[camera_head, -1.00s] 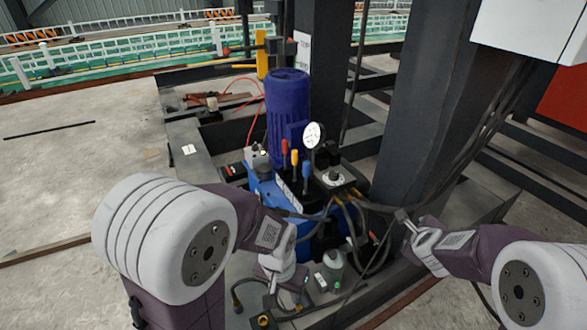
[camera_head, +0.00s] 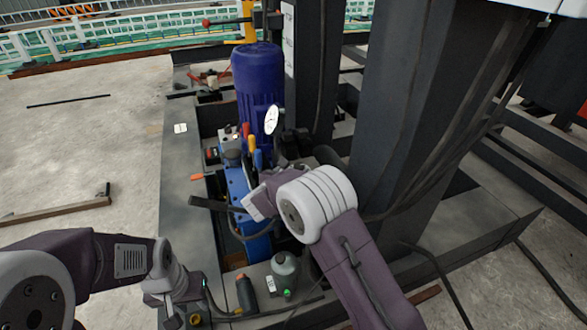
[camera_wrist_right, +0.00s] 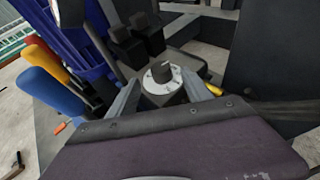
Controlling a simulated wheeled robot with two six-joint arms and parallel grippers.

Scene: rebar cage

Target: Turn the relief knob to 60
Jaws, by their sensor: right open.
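The relief knob (camera_wrist_right: 162,71) is a dark knob on a pale round dial (camera_wrist_right: 161,79) atop a grey block in the right wrist view. My right gripper (camera_wrist_right: 168,90) is open, with one finger on each side of the knob's block; I cannot tell whether the fingers touch it. In the head view my right arm covers the knob. My left gripper (camera_head: 192,302) is low at the left of the power unit, and its fingers are too unclear to read. The dial's numbers are too small to read.
Levers with red, yellow and blue handles (camera_wrist_right: 50,88) stand left of the knob. A pressure gauge (camera_head: 272,120) and a blue motor (camera_head: 257,85) stand behind. A grey bottle (camera_head: 284,270) sits in front. A thick dark column (camera_head: 395,110) rises at the right.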

